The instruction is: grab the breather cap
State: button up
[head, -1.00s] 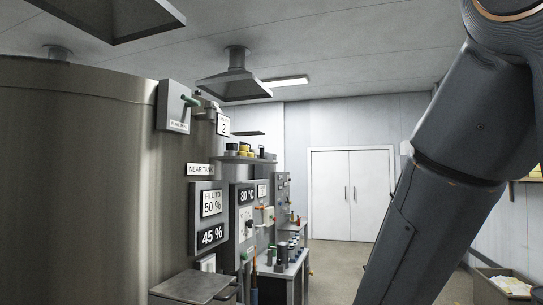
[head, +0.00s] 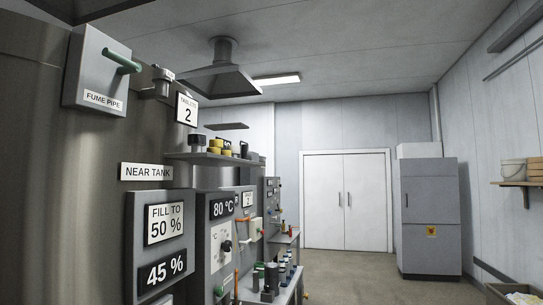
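No item in view is labelled as the breather cap, and I cannot tell which one it is. Several small black and yellow cap-like pieces (head: 215,147) stand on a grey wall shelf (head: 195,158) beyond the near tank. A grey pipe fitting (head: 162,82) sticks out of the tank's side, left of a sign marked with a 2 (head: 187,109). My gripper is not in view, and no part of my arm shows now.
The large steel tank (head: 60,200) fills the left side, with a fume pipe box (head: 95,75) and level panels (head: 160,240) on it. A bench with bottles (head: 275,285) stands beyond. A grey cabinet (head: 430,215) is at right. Floor before the white doors (head: 345,200) is clear.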

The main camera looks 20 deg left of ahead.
aim_at(235, 149)
jog(key=i, duration=0.7)
jog(key=u, duration=0.85)
jog(key=i, duration=0.65)
jog(key=u, duration=0.65)
